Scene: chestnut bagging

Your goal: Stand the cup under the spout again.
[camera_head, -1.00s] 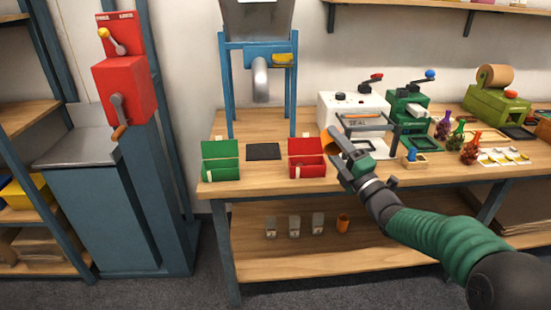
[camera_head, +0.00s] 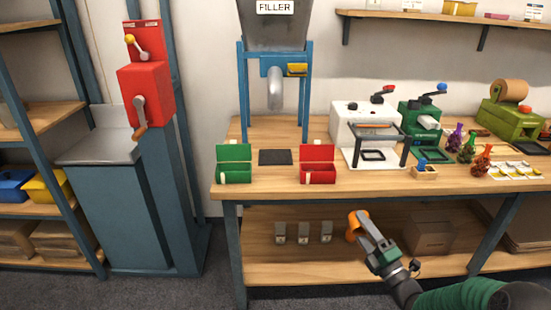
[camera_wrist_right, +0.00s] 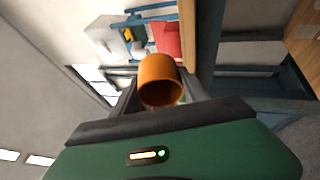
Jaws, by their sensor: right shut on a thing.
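The orange cup (camera_head: 353,226) is held in my right gripper (camera_head: 364,232), low in front of the table's lower shelf. It looks tilted, and its round open end shows in the right wrist view (camera_wrist_right: 158,78) between the fingers. The grey spout (camera_head: 275,90) hangs from the filler, up and to the left of the cup. A dark square pad (camera_head: 275,157) lies on the table below the spout with nothing on it. My left gripper is not in view.
A green open box (camera_head: 234,174) and a red open box (camera_head: 317,175) flank the pad. The table's front edge (camera_head: 380,187) is above my gripper. Several grey containers (camera_head: 303,232) stand on the lower shelf. A white sealing machine (camera_head: 352,122) stands right of the filler.

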